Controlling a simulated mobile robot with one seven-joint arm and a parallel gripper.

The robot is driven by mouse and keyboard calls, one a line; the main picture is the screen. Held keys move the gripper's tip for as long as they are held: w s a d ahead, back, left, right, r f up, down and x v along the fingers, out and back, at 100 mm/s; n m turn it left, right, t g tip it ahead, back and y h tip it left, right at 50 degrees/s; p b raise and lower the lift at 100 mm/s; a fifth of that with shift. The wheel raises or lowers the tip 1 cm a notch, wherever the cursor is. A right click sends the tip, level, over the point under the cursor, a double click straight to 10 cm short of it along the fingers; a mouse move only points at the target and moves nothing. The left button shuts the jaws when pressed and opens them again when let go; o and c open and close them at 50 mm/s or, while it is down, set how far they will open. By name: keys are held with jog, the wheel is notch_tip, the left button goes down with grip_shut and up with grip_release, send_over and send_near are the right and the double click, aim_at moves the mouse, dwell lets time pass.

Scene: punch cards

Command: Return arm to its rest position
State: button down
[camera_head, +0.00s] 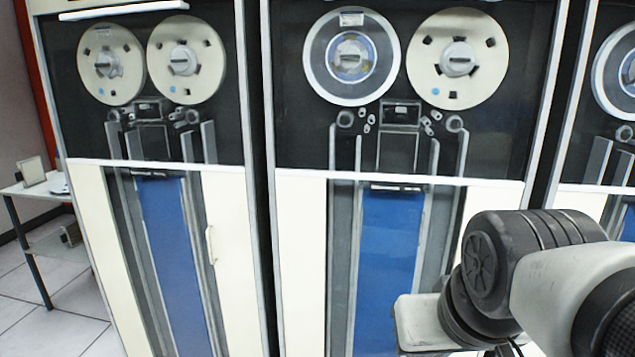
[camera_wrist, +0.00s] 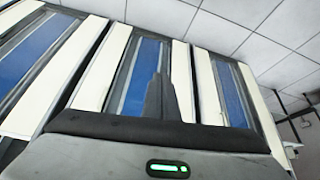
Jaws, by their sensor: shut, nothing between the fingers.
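My gripper (camera_wrist: 160,98) shows in the wrist view as dark fingers closed together, with nothing between them. Behind the fingers are the white and blue fronts of the tape cabinets, seen at a tilt. In the head view my arm is at the lower right, bent, in front of the middle tape cabinet (camera_head: 300,240). The gripper's fingers cannot be made out in the head view.
A left tape cabinet (camera_head: 225,260) and part of a right one (camera_head: 590,130) stand beside the middle cabinet. A small white table (camera_head: 40,185) stands at the far left. Tiled floor (camera_head: 60,325) is clear at the lower left.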

notch_tip(320, 180, up, 17)
jog(key=s+p, duration=0.1)
jog(key=p, duration=1.6)
jog(key=shift+s, duration=0.25)
jog(key=shift+f, duration=0.1)
